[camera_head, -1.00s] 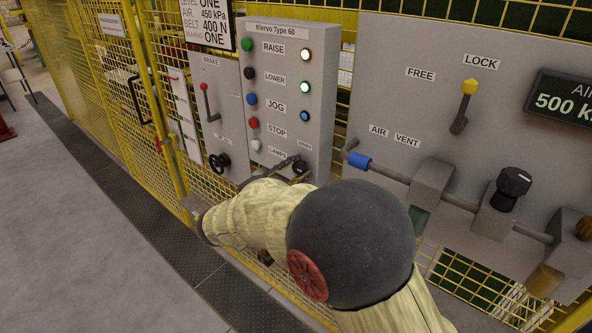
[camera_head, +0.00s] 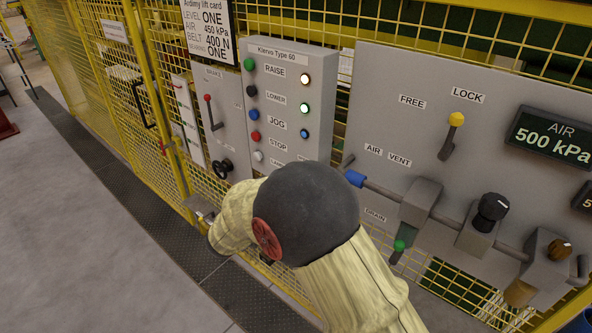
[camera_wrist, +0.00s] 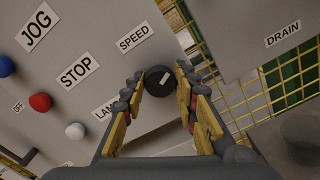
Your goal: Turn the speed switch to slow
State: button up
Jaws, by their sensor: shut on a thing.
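The speed switch (camera_wrist: 158,82) is a round black knob with a short pale mark, just below the SPEED label (camera_wrist: 133,38) in the wrist view. My gripper (camera_wrist: 157,85) has its yellow-and-black fingers closed on the knob from both sides. The mark is slanted in that view. No slow or fast marking is readable there. In the head view, my arm hides the switch and my gripper, in front of the lower part of the grey Klervo Type 60 panel (camera_head: 294,80).
White (camera_wrist: 75,131), red (camera_wrist: 40,102) and blue (camera_wrist: 5,66) buttons sit beside the switch. To the right in the head view are a yellow-tipped lock lever (camera_head: 452,135), a blue-handled air lever (camera_head: 355,178) and a green-tipped drain lever (camera_head: 399,246). Yellow mesh fence surrounds the panels.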

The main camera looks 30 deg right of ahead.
jog(key=n+p, duration=1.2)
jog(key=p, duration=0.5)
jog(key=shift+n, duration=0.4)
jog(key=o, duration=1.2)
jog(key=shift+w+f, duration=0.1)
jog(key=shift+w, duration=0.05)
jog(key=shift+c, duration=0.2)
jog(key=shift+a, duration=0.1)
